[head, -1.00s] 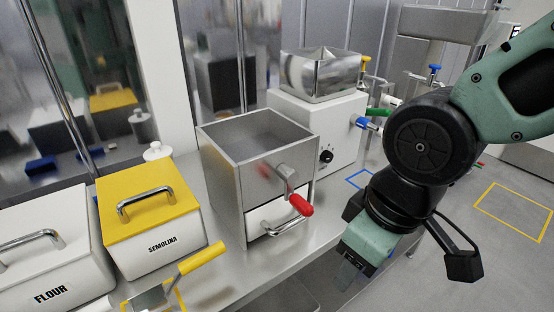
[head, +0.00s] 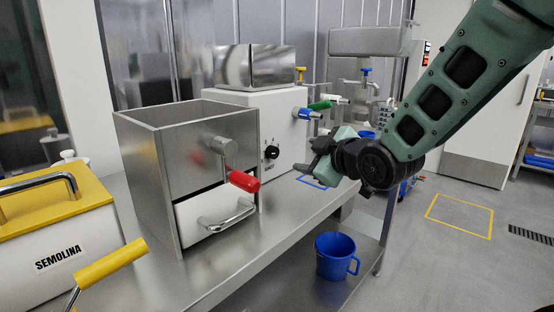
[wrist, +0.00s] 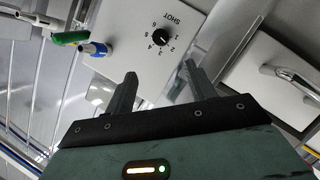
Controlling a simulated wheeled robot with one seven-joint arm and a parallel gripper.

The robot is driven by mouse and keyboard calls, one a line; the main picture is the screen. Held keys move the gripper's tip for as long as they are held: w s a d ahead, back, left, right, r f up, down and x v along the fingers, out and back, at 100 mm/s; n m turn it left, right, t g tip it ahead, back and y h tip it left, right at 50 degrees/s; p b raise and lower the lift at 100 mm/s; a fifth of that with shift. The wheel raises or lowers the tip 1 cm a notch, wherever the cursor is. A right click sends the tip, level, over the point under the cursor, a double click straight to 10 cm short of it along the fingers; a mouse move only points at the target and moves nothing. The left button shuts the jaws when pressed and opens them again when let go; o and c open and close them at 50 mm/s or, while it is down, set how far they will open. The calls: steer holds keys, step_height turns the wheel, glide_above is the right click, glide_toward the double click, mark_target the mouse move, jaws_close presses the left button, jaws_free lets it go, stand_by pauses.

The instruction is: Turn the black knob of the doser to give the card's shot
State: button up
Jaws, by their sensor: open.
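The doser (head: 240,105) is a white box with a shiny steel hopper on top, at the back of the counter. Its black knob (head: 271,152) is on the front face. In the wrist view the knob (wrist: 160,37) is ringed by numbers under the word SHOT; its exact setting is too small to read surely. My gripper (head: 312,160) is to the right of the knob in the head view, in front of the doser and apart from it. In the wrist view my gripper (wrist: 158,78) is open and empty, with the knob beyond its fingertips. I see no card.
A steel box with a red-handled crank (head: 243,181) and a white drawer (head: 205,215) stands left of the knob. Green (head: 320,105) and blue (head: 308,114) handled fittings stick out at the doser's right. A blue square (head: 315,181) marks the counter. A blue jug (head: 335,255) sits below.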

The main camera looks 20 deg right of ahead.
mark_target(275, 152)
steer(key=x, duration=1.6)
steer(key=c, duration=1)
